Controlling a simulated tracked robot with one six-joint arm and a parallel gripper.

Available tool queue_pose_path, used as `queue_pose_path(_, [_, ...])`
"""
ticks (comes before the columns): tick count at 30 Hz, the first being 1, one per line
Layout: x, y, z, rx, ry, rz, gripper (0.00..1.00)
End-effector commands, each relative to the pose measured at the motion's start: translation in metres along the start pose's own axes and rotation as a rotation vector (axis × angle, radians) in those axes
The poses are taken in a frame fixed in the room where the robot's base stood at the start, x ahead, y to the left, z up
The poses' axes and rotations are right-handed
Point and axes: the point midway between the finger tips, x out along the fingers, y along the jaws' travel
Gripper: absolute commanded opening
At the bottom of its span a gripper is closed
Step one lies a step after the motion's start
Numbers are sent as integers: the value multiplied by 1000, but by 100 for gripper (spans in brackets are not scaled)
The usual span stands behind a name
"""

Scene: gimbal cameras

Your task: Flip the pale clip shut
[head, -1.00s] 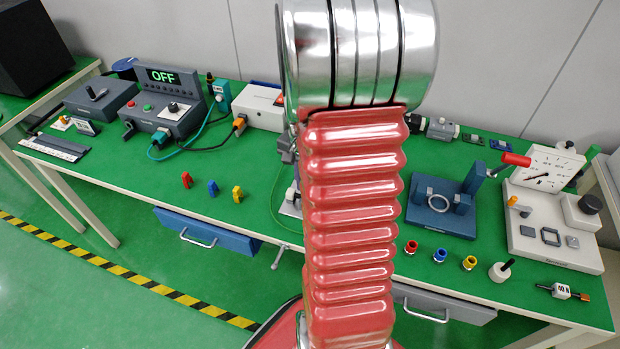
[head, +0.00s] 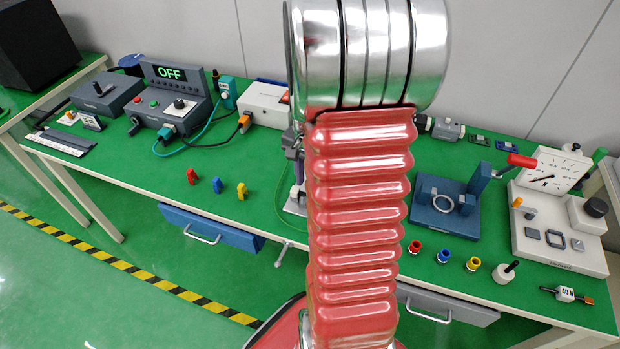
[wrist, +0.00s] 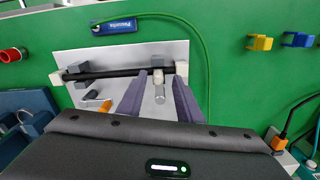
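In the wrist view a pale board (wrist: 85,62) carries a black rod held across it by small grey and white blocks. A pale clip (wrist: 158,76) with a silver stub sits at the rod, between my fingertips. Whether it is fully open cannot be told. My gripper (wrist: 160,80) is open, its two purple-grey fingers either side of the clip; contact cannot be made out. An orange-tipped lever (wrist: 104,106) is left of the fingers. In the head view my arm hides most of the board; only its left edge (head: 294,207) shows.
A blue fixture with a red-handled lever (head: 520,160) stands right.

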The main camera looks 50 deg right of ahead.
Motion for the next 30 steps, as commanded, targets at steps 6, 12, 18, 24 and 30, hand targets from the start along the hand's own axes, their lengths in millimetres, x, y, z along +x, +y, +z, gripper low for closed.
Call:
queue_pose_path(6, [-29, -1, -1, 0, 4, -3, 32])
queue_pose_path(12, [-64, -2, -1, 0, 4, -4, 32])
queue_pose_path(18, [-99, -4, -1, 0, 5, -4, 32])
queue_pose_path(24, [-124, -4, -1, 0, 2, -3, 32])
queue_pose_path(30, [-132, -4, 0, 0, 2, -2, 32])
